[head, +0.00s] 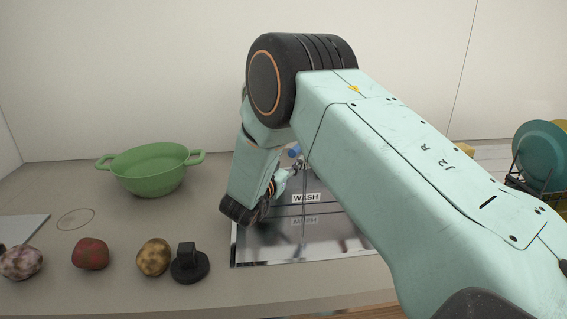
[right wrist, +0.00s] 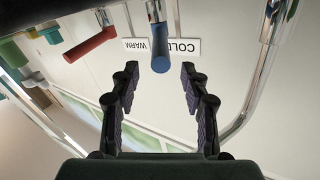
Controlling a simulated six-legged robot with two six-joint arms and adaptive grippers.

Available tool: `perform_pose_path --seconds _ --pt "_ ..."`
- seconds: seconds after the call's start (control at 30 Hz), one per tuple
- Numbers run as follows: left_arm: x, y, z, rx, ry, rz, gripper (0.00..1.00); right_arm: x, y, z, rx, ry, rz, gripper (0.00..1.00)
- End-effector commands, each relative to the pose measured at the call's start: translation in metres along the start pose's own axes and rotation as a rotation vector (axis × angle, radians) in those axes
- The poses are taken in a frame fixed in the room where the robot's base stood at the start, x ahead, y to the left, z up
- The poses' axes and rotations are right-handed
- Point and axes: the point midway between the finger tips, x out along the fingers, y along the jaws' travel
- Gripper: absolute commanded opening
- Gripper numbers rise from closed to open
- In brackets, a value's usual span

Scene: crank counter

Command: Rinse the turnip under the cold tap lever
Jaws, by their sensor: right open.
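My right gripper (right wrist: 158,70) is open and empty in the right wrist view, with its fingertips on either side of the blue cold tap lever's end. The blue lever (right wrist: 160,48) hangs below the COLD label; contact is not visible. In the head view, the lever (head: 295,150) shows as a small blue piece beside my right arm, which hides most of the tap. A purple-and-white mottled root (head: 21,262), probably the turnip, lies at the front left of the counter. My left gripper is out of view.
A red root (head: 90,253), a yellow-brown root (head: 153,257) and a black knob-like object (head: 190,265) line the front. A green pot (head: 150,170) stands behind. The WASH-labelled sink (head: 300,250) is partly hidden. A red lever (right wrist: 90,45) is beside the blue one.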

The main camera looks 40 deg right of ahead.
Motion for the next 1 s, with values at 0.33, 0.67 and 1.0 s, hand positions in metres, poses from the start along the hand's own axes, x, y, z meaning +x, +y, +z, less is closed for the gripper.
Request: perform_pose_path --seconds 0.33,0.67,1.0 --pt "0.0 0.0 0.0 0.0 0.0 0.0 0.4 -0.025 0.0 0.0 0.001 0.001 0.001 0.46" --pt "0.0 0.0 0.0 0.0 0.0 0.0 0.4 -0.024 0.0 0.0 0.001 0.0 0.001 0.46" --pt "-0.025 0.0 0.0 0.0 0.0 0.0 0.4 -0.024 -0.005 -0.025 0.001 0.0 0.001 0.46"
